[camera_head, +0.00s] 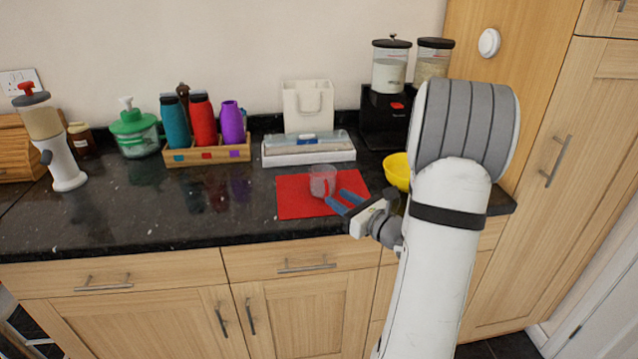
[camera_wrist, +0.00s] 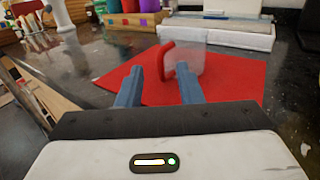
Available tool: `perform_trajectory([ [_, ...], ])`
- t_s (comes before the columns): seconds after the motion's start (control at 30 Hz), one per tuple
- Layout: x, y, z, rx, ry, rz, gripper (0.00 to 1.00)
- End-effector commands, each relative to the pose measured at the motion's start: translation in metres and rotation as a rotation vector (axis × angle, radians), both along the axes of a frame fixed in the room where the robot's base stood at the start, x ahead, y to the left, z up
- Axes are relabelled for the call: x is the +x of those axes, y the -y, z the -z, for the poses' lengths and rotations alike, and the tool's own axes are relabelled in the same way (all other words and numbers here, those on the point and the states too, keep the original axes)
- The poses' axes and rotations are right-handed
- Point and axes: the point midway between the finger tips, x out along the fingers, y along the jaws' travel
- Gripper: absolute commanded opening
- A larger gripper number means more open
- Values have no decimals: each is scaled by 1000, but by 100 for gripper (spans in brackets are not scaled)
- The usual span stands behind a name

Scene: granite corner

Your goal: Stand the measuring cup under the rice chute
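The measuring cup (camera_head: 319,180) is a clear cup standing upright on a red mat (camera_head: 292,199). Its red handle faces my gripper in the wrist view, where the cup (camera_wrist: 191,52) is just ahead of the fingers. My gripper (camera_head: 337,197) has two blue fingers and is open and empty. In the wrist view the handle shows between and beyond the fingertips (camera_wrist: 158,72). A black twin dispenser (camera_head: 378,115) at the back right carries two clear canisters with pale contents. My arm hides its lower right, and I cannot make out a chute.
A yellow bowl (camera_head: 397,171) stands right of the mat, partly behind my arm. A white-based box (camera_head: 308,157) lies behind the mat. A wooden bottle rack (camera_head: 207,155), a green pump jar (camera_head: 134,134) and a white-stand dispenser (camera_head: 64,165) are leftward. The counter left of the mat is clear.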

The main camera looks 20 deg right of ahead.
Motion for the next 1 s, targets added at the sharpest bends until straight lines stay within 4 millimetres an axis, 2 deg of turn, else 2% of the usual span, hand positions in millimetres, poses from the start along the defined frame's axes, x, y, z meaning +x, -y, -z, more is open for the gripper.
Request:
perform_trajectory([
  [0.2, 32, -10, -2, 0, -1, -4, 33],
  [0.53, 38, -11, -1, -1, -1, -1, 32],
  [0.9, 37, -10, -1, -1, -1, 0, 2],
  [1.0, 37, -10, -1, -1, -1, 0, 0],
])
